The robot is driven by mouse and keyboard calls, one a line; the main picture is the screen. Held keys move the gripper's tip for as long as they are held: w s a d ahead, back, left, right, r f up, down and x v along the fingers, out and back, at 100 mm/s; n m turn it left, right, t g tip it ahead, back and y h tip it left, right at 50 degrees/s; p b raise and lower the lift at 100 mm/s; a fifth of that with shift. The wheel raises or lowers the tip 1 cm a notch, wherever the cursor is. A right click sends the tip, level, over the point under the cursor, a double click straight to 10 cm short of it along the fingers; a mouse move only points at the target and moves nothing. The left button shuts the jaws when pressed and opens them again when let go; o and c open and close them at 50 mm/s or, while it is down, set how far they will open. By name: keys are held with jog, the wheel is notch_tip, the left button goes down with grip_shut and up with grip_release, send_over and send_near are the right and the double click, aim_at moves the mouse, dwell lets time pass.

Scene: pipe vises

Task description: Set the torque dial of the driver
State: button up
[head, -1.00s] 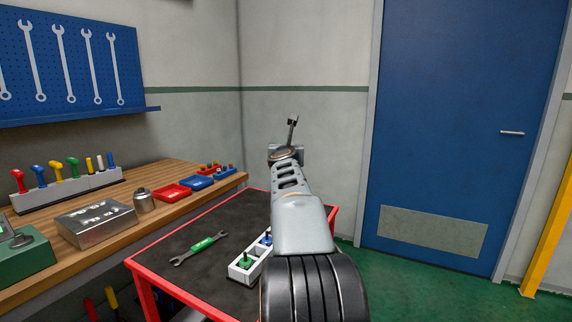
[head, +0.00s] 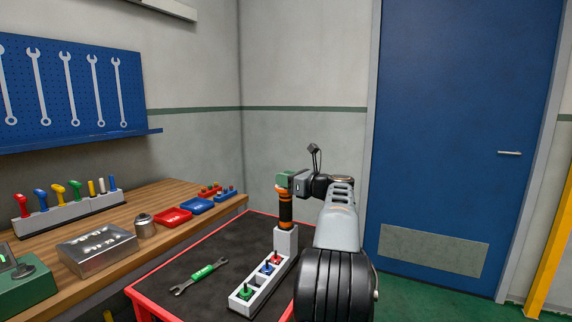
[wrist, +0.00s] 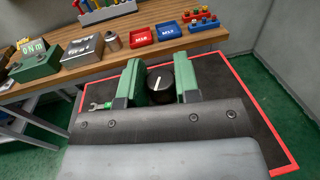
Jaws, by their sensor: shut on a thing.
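The driver (head: 286,212), with a black and orange handle, stands upright in a grey-white holder on the cart. My gripper (head: 287,181) is at its top, and its green fingers hide the upper end in the head view. In the wrist view the black round dial (wrist: 160,86) with a white pointer line sits between the two green fingers, and my gripper is shut on it. A green box with a display (wrist: 33,47) reading about "0 Nm" stands on the wooden bench; its digits are small.
A white rack (head: 248,296) with green, blue and red pieces is in front of the driver. A green-handled wrench (head: 202,274) lies on the dark red-edged cart (head: 190,252). The bench holds a metal box (head: 97,249), a can (head: 145,226), red and blue trays and coloured-handled tools.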

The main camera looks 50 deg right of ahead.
jog(key=n+y+p, duration=0.1)
jog(key=y+p, duration=0.1)
jog(key=p, duration=0.1)
jog(key=r+n+g+y+p, duration=0.1)
jog(key=y+p, duration=0.1)
jog(key=p, duration=0.2)
jog(key=shift+r+n, duration=0.15)
jog(key=shift+n, duration=0.25)
jog(key=n+g+y+p, duration=0.2)
jog(key=n+y+p, duration=0.1)
jog(key=p, duration=0.6)
jog(key=shift+y, duration=0.8)
jog(key=n+g+y+p, duration=0.1)
jog(key=p, duration=0.2)
jog(key=n+g+y+p, duration=0.2)
jog(key=p, duration=0.2)
jog(key=shift+f, duration=0.4)
jog(key=shift+f+n+g+y+p, duration=0.1)
jog(key=shift+n+g+y+p, duration=0.25)
jog(key=shift+g+p, duration=0.25)
jog(key=shift+f, duration=0.2)
jog(key=o, duration=0.9)
jog(key=shift+c, duration=0.2)
jog(key=shift+o, duration=0.2)
jog(key=shift+r+p, duration=0.1)
jog(key=shift+p, duration=0.25)
